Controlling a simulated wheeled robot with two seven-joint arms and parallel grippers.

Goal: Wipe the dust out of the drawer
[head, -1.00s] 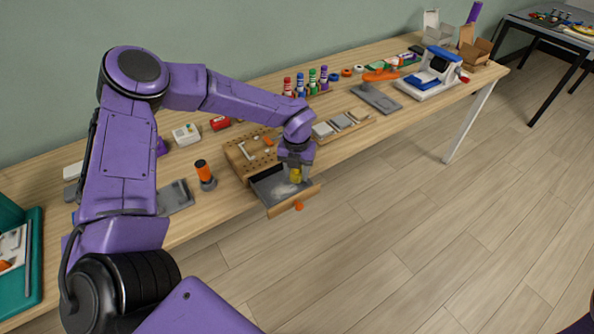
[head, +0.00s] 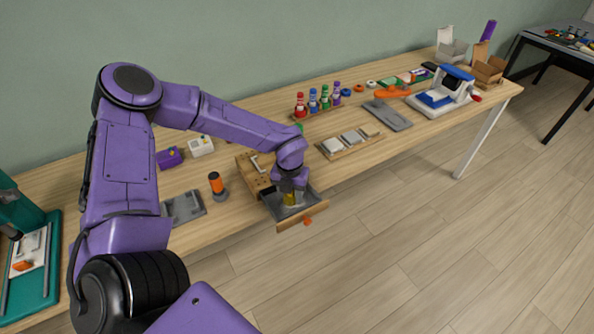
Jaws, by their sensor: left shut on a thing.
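The open drawer (head: 304,214) sticks out from the wooden block (head: 247,171) at the table's front edge. Its inside is dark grey with a pale dusty patch, and an orange knob (head: 308,221) is on its front. My left gripper (head: 290,196) points down into the drawer and is shut on a yellow thing (head: 290,200), seemingly a sponge or cloth, mostly hidden by the fingers. I cannot tell for sure whether it touches the drawer floor. My right gripper is not in view.
An orange and black upright tool (head: 216,184) stands left of the drawer, beside a grey tray (head: 184,208). A wooden tray with grey blocks (head: 349,141) lies to the right. Coloured bottles (head: 312,100) stand behind. The floor in front is clear.

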